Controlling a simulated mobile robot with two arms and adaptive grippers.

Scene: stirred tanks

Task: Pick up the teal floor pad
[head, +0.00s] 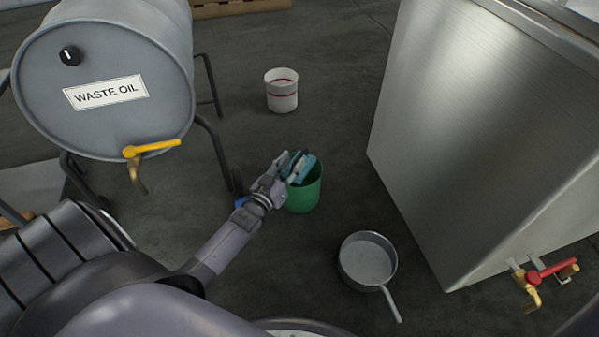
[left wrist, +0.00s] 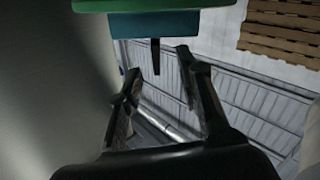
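The teal floor pad (head: 304,170) shows as a small teal block at the mouth of a green bucket (head: 303,197). I cannot tell if it rests on the rim or inside. My left gripper (head: 291,163) is beside the pad, on its left, and partly covers it. In the left wrist view a teal block (left wrist: 165,25) shows at the top, below a green band, with a thin dark piece pointing towards my fingers. My left gripper (left wrist: 160,68) is open there, its fingers apart. My right gripper is out of view.
A grey waste oil drum (head: 105,70) on a stand with a yellow tap is at the left. A white bucket (head: 281,92) stands beyond. A metal pan (head: 367,262) lies in front. A steel tank (head: 480,130) with a red-handled tap (head: 540,275) fills the right.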

